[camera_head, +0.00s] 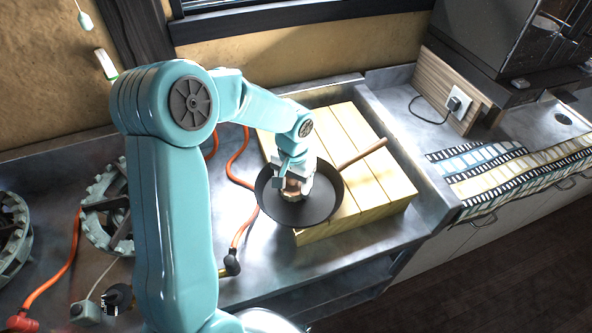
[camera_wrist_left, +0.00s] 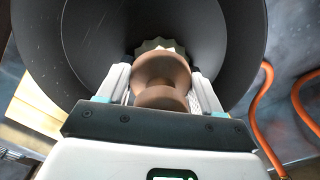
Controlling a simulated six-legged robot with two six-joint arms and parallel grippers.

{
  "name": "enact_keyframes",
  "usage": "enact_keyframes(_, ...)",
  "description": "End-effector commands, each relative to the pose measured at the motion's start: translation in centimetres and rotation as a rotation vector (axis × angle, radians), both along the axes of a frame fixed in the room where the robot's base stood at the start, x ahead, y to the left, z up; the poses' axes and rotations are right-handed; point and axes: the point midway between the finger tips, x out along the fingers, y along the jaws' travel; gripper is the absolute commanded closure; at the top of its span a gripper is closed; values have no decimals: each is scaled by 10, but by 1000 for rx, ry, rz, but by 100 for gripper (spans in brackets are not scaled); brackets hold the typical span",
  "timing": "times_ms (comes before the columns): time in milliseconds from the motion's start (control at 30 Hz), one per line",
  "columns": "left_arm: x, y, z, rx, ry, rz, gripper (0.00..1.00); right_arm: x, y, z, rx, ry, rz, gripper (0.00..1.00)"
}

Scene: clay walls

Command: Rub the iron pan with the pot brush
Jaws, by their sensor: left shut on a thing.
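The iron pan (camera_head: 322,206) is a dark round pan with a brown wooden handle, lying on a yellow slatted wooden board. In the left wrist view the pan (camera_wrist_left: 95,45) fills the upper part. My left gripper (camera_head: 297,187) is over the pan's inside and shut on the pot brush. The brush has a brown knobbed wooden handle (camera_wrist_left: 160,75) between the fingers, and a pale scalloped head shows beyond it, at or near the pan's surface. I cannot tell for sure whether the bristles touch the pan. My right gripper is not in view.
The yellow board (camera_head: 385,195) rests on a grey metal counter (camera_head: 262,265). Orange hoses (camera_head: 236,165) and burner rings (camera_head: 105,205) lie to the left. A patterned cloth (camera_head: 490,178) and a white socket with a cable (camera_head: 455,103) are at the right.

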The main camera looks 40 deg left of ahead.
Motion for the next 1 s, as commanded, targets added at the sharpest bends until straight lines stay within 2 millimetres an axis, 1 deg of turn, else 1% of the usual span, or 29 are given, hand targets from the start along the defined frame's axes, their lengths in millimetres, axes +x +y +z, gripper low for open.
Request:
enact_keyframes(33, 2, 0, 15, 1, -6, 0, 73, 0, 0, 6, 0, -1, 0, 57)
enact_keyframes(67, 2, 0, 21, 1, -7, 0, 73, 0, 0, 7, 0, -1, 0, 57)
enact_keyframes(300, 5, -2, 35, -1, -3, -1, 73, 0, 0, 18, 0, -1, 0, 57)
enact_keyframes(700, 6, -3, 73, 0, -3, -4, 73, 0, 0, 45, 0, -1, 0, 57)
enact_keyframes(833, 6, -3, 80, 0, -3, -4, 73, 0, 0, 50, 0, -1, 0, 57)
enact_keyframes(1000, 5, -3, 81, -2, -2, -4, 73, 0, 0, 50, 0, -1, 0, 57)
